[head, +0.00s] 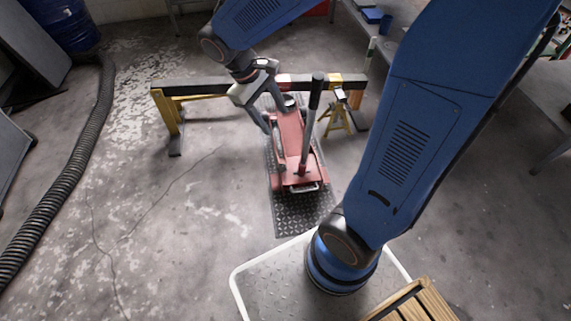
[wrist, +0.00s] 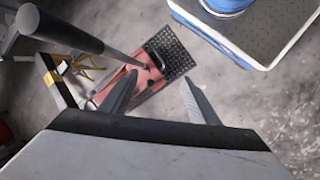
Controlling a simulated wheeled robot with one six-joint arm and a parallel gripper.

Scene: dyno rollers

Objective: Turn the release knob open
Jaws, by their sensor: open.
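A red floor jack (head: 290,138) lies on a dark tread-plate mat. Its long handle (head: 305,135) rises steeply from the jack's near part and ends in a black grip (head: 316,91). In the wrist view the jack (wrist: 128,95) is beyond my fingers, and the handle's dark grip (wrist: 62,27) crosses the upper left. I cannot make out a separate release knob. My gripper (head: 275,128) is left of the handle, above the jack. In the wrist view my gripper (wrist: 161,79) has its two grey fingers spread, with nothing held between them.
A black-and-yellow beam (head: 205,87) on stands runs behind the jack. A yellow jack stand (head: 338,117) is right of it. A ribbed hose (head: 85,150) curves along the left floor. A workbench is at right. Floor left of the mat (head: 300,212) is clear.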

